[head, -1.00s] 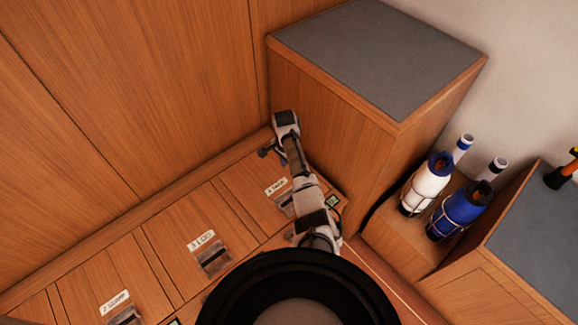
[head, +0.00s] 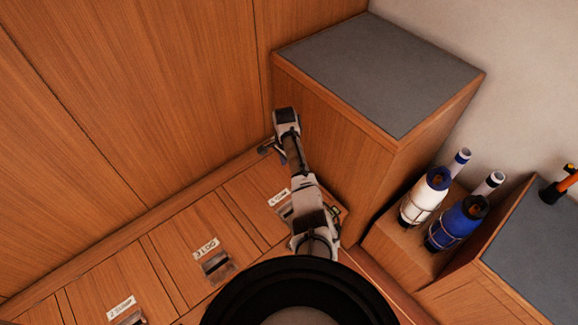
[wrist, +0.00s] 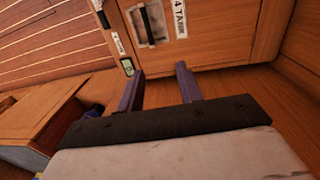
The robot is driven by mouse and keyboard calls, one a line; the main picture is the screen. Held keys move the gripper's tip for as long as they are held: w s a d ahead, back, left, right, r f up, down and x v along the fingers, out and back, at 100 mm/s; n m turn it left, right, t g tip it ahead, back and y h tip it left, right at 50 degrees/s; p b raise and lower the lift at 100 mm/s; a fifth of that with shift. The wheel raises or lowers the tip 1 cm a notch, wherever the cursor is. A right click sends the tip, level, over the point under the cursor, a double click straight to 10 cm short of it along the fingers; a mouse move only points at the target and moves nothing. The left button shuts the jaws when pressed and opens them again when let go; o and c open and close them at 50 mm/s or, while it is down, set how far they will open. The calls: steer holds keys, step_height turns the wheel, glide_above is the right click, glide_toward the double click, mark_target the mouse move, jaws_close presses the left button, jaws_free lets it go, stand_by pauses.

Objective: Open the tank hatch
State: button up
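The tank hatch (wrist: 225,35) is a wooden floor panel with a white "4 TANK" label (wrist: 179,19) and a recessed metal latch (wrist: 149,25). It looks shut and flush with the floor. In the head view the hatch (head: 252,188) lies left of my arm, which covers part of it and its latch. My gripper (wrist: 160,69) is open and empty, its two fingers pointing toward the hatch's edge but apart from the latch. In the head view my gripper (head: 268,147) is near the wall, at the foot of the grey-topped cabinet.
The grey-topped cabinet (head: 335,115) stands close to my arm's right. A panelled wall (head: 120,90) is behind. More hatches, including "3 LOG" (head: 205,247), run to the left. White (head: 424,198) and blue (head: 456,226) bottles stand at the right. A small green-faced box (wrist: 127,67) sits beside the hatch.

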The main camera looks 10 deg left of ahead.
steer(key=shift+w+a+r, duration=0.1)
steer(key=shift+w+r, duration=0.05)
steer(key=shift+r, duration=0.6)
stand_by(0.3)
